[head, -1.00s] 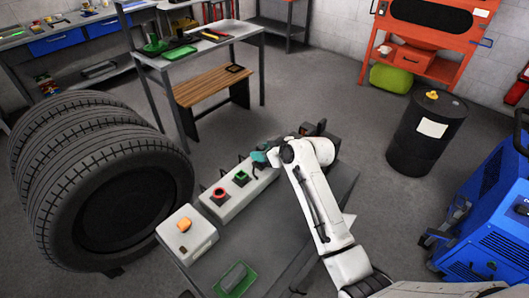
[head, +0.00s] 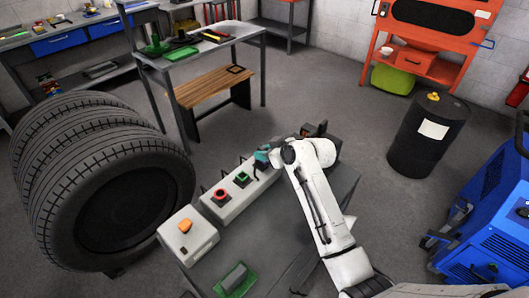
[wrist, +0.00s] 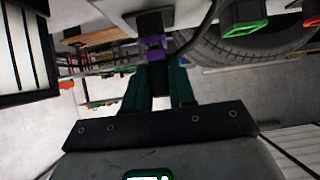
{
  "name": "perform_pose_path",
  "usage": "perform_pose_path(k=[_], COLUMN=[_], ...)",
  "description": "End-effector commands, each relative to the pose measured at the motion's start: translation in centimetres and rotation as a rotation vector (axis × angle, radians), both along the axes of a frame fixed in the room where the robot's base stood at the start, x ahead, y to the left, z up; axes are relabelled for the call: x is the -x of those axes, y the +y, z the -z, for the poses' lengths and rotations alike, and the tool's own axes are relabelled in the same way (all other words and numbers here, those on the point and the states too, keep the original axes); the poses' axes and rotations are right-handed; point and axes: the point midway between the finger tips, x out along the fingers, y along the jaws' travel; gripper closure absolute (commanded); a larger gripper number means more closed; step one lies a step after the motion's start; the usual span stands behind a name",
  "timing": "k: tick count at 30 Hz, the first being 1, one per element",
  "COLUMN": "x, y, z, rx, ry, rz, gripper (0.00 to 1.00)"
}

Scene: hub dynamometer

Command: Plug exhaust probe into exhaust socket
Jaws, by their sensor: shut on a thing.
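My gripper (wrist: 158,88) shows teal fingers in the wrist view, shut on a dark probe (wrist: 156,72). A purple part (wrist: 153,46) is just beyond the fingertips, against a black block (wrist: 153,22) on the pale housing. I cannot tell whether the purple belongs to the probe or to the socket, nor how far the probe is in. A black cable (wrist: 208,28) runs up from there. In the head view my gripper (head: 263,157) is at the far end of the white socket box (head: 238,196); the exhaust socket is hidden there.
A red-rimmed socket (head: 221,195) and a green-rimmed socket (head: 242,178) sit on the box. A white unit with an orange knob (head: 185,227) and a green tray (head: 248,283) are nearer. Large tyres (head: 120,200) stand left; a black drum (head: 425,140) stands right.

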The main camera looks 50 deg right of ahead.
Motion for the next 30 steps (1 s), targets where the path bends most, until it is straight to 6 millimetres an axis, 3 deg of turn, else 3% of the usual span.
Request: perform_pose_path(k=[30], x=[0.0], y=[0.0], z=[-1.5], rx=[0.001], ry=[-0.002], rz=[0.000], gripper=[1.00])
